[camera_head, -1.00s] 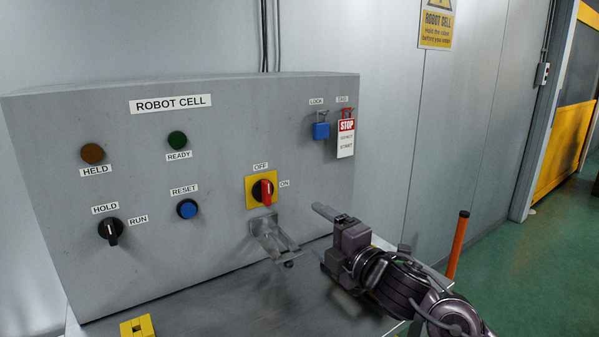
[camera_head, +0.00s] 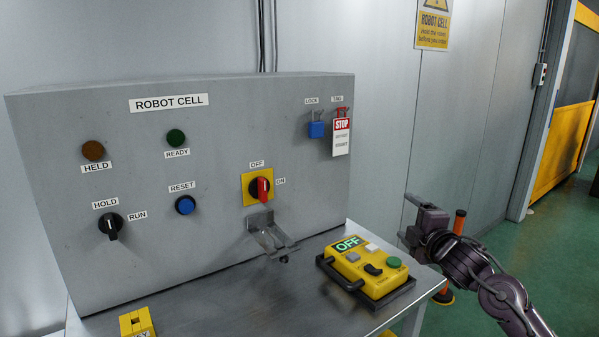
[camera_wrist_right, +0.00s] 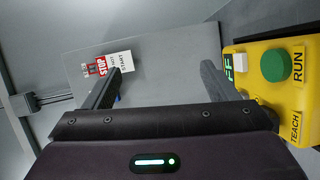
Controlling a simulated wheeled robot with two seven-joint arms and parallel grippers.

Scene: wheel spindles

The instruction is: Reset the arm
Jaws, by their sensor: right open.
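My right gripper (camera_head: 409,218) is open and empty, right of the yellow pendant and apart from it. The pendant (camera_head: 372,268) lies in a dark holder on the metal bench; its display reads OFF. In the right wrist view my open fingers (camera_wrist_right: 163,72) have nothing between them, with the pendant (camera_wrist_right: 285,85) at the right. On the grey ROBOT CELL panel (camera_head: 225,130) are a blue RESET button (camera_head: 186,205), a black HOLD/RUN knob (camera_head: 111,226) and a red-handled OFF/ON switch (camera_head: 262,188), its handle near upright. The HELD (camera_head: 93,150) and READY (camera_head: 176,138) lamps look dark. My left gripper is out of view.
A blue padlock (camera_head: 316,129) and a STOP tag (camera_head: 341,135) hang at the panel's upper right. A metal bracket (camera_head: 270,238) juts out below the switch. A yellow block (camera_head: 137,323) sits at the bench's front left. An orange post (camera_head: 459,222) stands behind my right arm.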

